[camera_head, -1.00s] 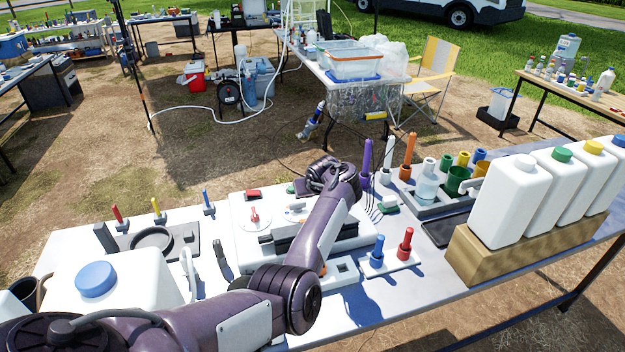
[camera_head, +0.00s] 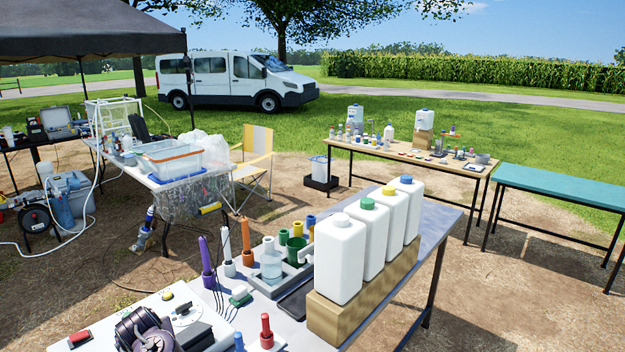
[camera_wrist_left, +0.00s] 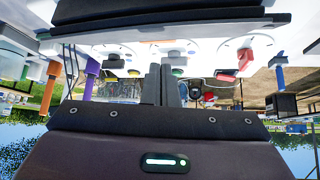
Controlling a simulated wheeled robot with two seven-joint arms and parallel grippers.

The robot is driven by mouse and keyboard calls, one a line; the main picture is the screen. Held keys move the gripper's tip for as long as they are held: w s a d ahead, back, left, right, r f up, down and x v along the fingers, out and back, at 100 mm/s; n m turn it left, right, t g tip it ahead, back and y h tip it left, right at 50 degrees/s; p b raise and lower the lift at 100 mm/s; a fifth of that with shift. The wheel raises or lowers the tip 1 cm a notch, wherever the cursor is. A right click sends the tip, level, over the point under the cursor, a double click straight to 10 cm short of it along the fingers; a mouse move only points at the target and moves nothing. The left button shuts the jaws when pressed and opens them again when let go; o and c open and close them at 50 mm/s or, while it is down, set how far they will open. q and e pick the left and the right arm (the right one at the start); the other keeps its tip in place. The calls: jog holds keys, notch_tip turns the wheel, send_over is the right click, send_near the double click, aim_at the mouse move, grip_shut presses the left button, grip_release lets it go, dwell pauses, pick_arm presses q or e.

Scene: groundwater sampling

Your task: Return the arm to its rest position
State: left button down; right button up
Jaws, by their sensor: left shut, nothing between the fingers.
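My left gripper shows in the left wrist view (camera_wrist_left: 168,85), with its two dark fingers together and nothing between them. In the head view, a dark purple part of my left arm (camera_head: 145,330) shows at the bottom left edge, in front of a white instrument case (camera_head: 130,312) with a red button. The rest of that arm is out of frame. In the wrist view the scene appears upside down, with the white case near the top. I cannot tell how far the fingers are from it. My right gripper is not in view.
Several white jugs (camera_head: 340,258) stand on a wooden block (camera_head: 335,318) on the table. Purple (camera_head: 206,257), white and orange (camera_head: 246,238) upright probes stand left of them, beside a grey tray (camera_head: 270,285). Red (camera_head: 266,330) and blue plugs stand near the front.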

pick_arm(q)
jog(key=s+d+m+g+h, duration=0.1)
jog(key=s+d+m, duration=0.2)
jog(key=s+d, duration=0.5)
jog(key=s+d+m+g+h, duration=0.1)
jog(key=s+d+m+h, duration=0.3)
jog(key=s, duration=0.9)
jog(key=s+d+m+g+y, duration=0.1)
jog(key=s+d+m, duration=0.1)
jog(key=s+d, duration=0.65)
notch_tip(320, 180, down, 32)
jog(key=s+a+g+b, duration=0.1)
jog(key=s+b, duration=0.2)
jog(key=s+a+f+g+b, duration=0.1)
jog(key=s+a+f+b, duration=0.2)
jog(key=s+f, duration=1.7)
notch_tip(320, 180, down, 3)
jog(key=shift+a+r+g, duration=0.1)
jog(key=shift+a+g, duration=0.2)
jog(key=shift+a, duration=0.05)
